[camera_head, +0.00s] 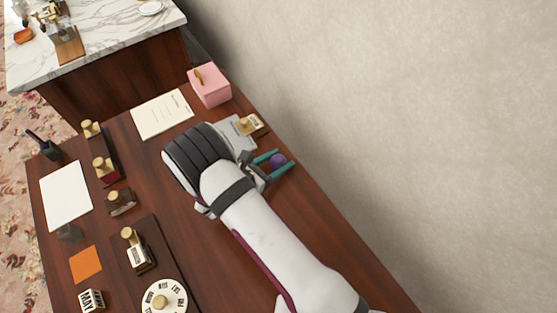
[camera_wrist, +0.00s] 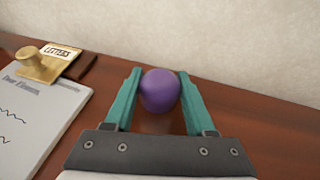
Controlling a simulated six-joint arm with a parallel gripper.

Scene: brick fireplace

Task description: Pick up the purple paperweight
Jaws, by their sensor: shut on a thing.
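The purple paperweight (camera_wrist: 160,90) is a smooth rounded piece between the two teal fingers of my gripper (camera_wrist: 160,95) in the wrist view. The fingers are shut on its left and right sides. In the head view the paperweight (camera_head: 277,160) shows between the fingertips of my gripper (camera_head: 275,162), near the table's wall-side edge. I cannot tell whether its underside touches the wood.
The dark wooden table (camera_head: 225,255) stands along a plain wall. A brass stamp (camera_head: 249,124) and a paper lie close to my gripper. A pink box (camera_head: 209,85) and a white sheet (camera_head: 162,114) stand farther back. Several stamps line the left side.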

